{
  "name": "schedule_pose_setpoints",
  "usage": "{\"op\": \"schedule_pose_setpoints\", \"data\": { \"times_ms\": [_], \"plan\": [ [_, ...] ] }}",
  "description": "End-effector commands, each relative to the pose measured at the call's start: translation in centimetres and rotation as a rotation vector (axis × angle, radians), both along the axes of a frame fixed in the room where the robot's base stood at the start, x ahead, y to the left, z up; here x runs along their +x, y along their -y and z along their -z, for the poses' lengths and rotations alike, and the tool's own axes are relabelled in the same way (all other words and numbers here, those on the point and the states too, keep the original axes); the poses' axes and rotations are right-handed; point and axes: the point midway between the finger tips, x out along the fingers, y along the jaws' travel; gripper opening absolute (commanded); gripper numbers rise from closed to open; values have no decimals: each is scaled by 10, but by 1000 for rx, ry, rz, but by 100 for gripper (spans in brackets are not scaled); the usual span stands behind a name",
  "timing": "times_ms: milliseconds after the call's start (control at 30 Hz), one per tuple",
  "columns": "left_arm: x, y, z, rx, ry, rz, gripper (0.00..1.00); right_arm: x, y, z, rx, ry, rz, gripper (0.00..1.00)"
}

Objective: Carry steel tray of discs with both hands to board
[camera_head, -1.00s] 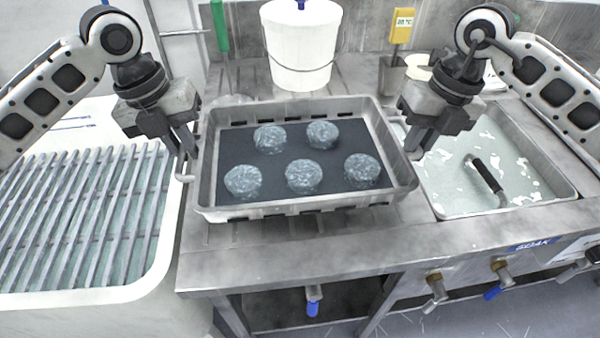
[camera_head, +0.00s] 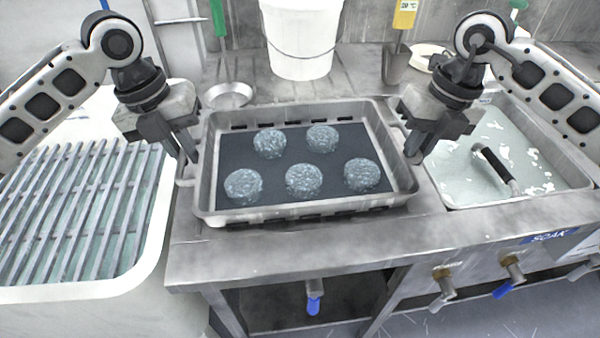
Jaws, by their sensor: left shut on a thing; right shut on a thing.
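The steel tray (camera_head: 300,212) is in the middle of the head view, with a dark liner and several grey speckled discs (camera_head: 304,180) lying flat in two rows. My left gripper (camera_head: 188,160) is shut on the tray's left side handle. My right gripper (camera_head: 410,150) is shut on the tray's right side. The tray looks level above or on the steel counter (camera_head: 240,258); I cannot tell whether its underside touches. I cannot make out a board for certain.
A slatted rack over a white basin (camera_head: 85,210) is at left. A soak sink (camera_head: 500,160) with a black-handled tool is at right.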

Motion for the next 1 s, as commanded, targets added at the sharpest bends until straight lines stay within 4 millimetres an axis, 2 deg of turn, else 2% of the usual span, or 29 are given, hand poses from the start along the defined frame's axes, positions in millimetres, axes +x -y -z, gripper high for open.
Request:
{"op": "schedule_pose_setpoints", "data": {
  "times_ms": [133,167,200,233,500,633,1000],
  "plan": [
    [1,-1,11,0,4,-2,0,1,1,11,-1,4,2,0],
    [0,-1,9,2,0,-2,19,0,1,9,-2,0,2,19],
    [0,-1,8,2,-1,-2,30,0,1,8,-2,0,2,30],
    [0,-1,8,2,-1,-2,32,0,1,8,-2,0,2,32],
    [0,0,7,1,1,-1,32,0,0,8,-1,0,1,32],
    [1,-2,-3,0,4,-2,32,0,0,8,0,0,0,32],
    [-1,-17,-76,-1,4,-3,32,0,0,8,0,0,0,32]
  ]
}}
